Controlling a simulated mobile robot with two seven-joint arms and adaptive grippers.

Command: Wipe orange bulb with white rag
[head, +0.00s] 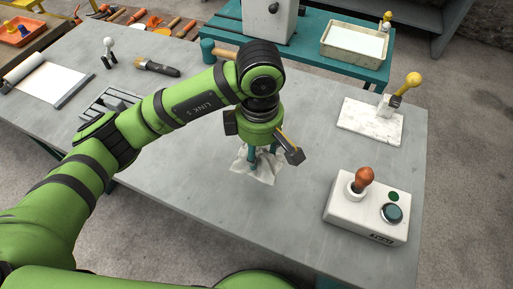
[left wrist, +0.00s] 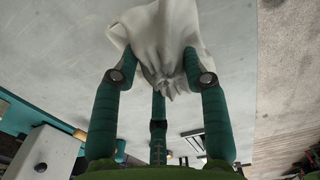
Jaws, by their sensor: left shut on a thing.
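The orange bulb (head: 364,176) stands upright in a white socket on a white box (head: 350,213) at the right front of the table. My left gripper (head: 262,158) points down over the middle of the table, left of the bulb and apart from it. It is shut on the white rag (head: 262,172). In the left wrist view, the left gripper's teal fingers (left wrist: 163,76) pinch the bunched rag (left wrist: 165,35), and its loose folds spread out past the fingertips. I cannot tell whether the rag touches the table. My right gripper is not in view.
The white box also bears a teal button (head: 392,213) and a small green disc (head: 393,196). Behind it, a marble block (head: 358,122) holds a yellow-knobbed lever (head: 411,82). A brush (head: 158,68) lies at the back left. The tabletop (head: 290,215) between rag and box is clear.

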